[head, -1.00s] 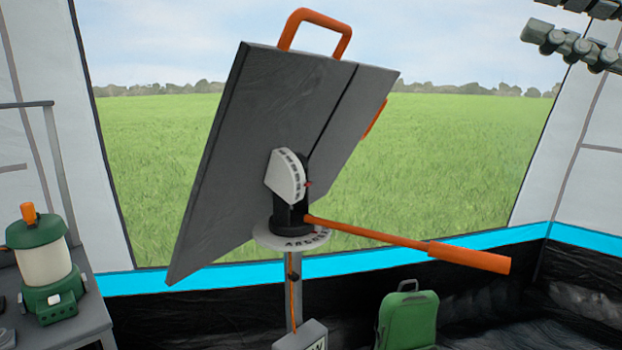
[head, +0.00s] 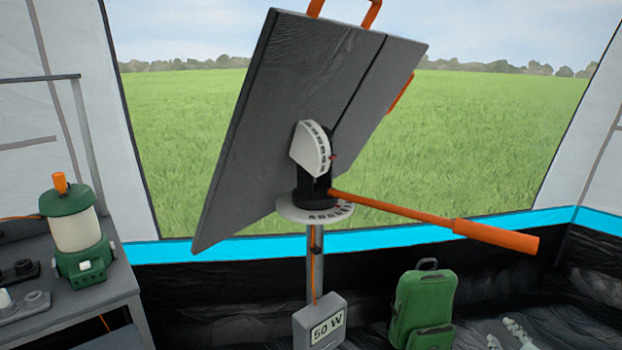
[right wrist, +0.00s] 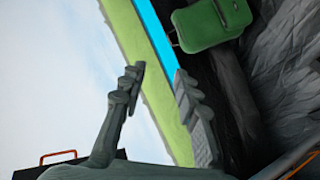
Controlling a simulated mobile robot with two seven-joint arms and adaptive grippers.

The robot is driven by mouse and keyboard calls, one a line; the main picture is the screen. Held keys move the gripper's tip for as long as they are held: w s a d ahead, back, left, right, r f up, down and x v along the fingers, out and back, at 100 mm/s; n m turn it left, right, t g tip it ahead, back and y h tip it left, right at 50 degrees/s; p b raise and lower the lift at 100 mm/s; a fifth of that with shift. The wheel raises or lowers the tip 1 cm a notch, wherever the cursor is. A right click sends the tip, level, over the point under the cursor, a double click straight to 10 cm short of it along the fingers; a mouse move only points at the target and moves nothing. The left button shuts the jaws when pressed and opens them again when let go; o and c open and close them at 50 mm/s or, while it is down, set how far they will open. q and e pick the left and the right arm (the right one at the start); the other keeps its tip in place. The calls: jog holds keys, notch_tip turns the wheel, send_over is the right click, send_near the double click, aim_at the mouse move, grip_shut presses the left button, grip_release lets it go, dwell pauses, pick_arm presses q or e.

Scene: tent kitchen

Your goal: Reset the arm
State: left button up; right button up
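My right gripper (head: 505,336) shows at the bottom right edge of the head view, low beside the green suitcase. In the right wrist view its two fingers (right wrist: 160,70) are spread apart with nothing between them. My left gripper is not in view. A grey tilted panel (head: 285,110) stands on a post in the middle of the head view. An orange lever (head: 440,220) sticks out from its mount to the right. My right gripper is apart from the lever.
The green suitcase (head: 422,305) stands on the dark floor; it also shows in the right wrist view (right wrist: 212,22). A box reading 50 W (head: 320,325) is on the post. A green lantern (head: 75,235) sits on a grey table (head: 110,290) at the left.

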jog(key=s+a+f+m+g+y, duration=0.1)
jog(key=s+a+f+m+g, duration=0.2)
jog(key=s+f, duration=0.9)
jog(key=s+a+f+m+g+y, duration=0.2)
jog(key=s+a+f+m+g, duration=0.1)
jog(key=s+a+f+g, duration=0.4)
jog(key=s+a+f, duration=0.3)
jog(key=s+f, duration=0.2)
jog(key=shift+a+f, duration=0.2)
jog(key=shift+a, duration=0.1)
jog(key=shift+w+d, duration=0.1)
jog(key=shift+d, duration=0.1)
